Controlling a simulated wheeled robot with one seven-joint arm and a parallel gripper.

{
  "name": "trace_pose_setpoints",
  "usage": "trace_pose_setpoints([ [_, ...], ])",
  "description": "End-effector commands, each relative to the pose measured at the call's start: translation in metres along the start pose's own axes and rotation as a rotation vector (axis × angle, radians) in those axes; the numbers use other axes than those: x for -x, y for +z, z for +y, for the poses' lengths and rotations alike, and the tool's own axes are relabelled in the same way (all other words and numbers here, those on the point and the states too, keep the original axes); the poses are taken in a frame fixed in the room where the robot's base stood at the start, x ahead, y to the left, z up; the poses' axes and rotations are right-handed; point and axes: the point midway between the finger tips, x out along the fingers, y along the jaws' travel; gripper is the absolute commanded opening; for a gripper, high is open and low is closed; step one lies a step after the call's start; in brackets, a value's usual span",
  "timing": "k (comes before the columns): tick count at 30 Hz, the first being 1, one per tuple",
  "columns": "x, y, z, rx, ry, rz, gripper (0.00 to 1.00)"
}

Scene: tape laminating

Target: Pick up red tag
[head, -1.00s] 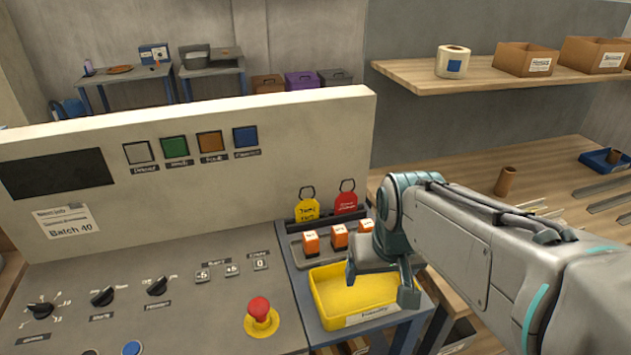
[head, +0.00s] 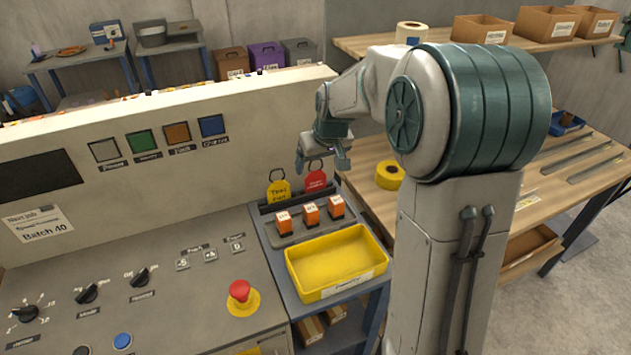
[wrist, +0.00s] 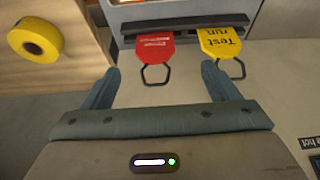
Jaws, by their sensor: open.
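The red tag (head: 316,181) stands in the dark slotted holder (head: 264,207) at the back of the side shelf, with its wire loop upward. A yellow "Test run" tag (head: 279,191) stands to its left in the head view. My gripper (head: 325,166) is open and empty, just above and close to the red tag. In the wrist view the red tag (wrist: 154,48) and its loop lie ahead, between the two spread fingers of my gripper (wrist: 160,78). The yellow tag (wrist: 222,42) is beyond the right finger there. I see no contact with the red tag.
Several orange blocks (head: 311,213) sit in front of the tags, with a yellow tray (head: 335,262) nearer. The machine's upright panel (head: 170,130) stands close to the left. A yellow tape roll (head: 389,176) is on the wooden bench to the right.

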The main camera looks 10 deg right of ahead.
Motion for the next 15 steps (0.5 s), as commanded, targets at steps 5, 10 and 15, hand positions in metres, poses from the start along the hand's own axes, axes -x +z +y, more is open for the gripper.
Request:
trace_pose_setpoints([
  [5, -0.025, 0.0, 0.0, 0.001, 0.0, -0.002, 0.82],
  [10, -0.033, -0.001, 0.001, 0.0, 0.001, 0.0, 0.82],
  [15, -0.048, -0.004, 0.004, 0.0, -0.001, -0.003, 0.82],
])
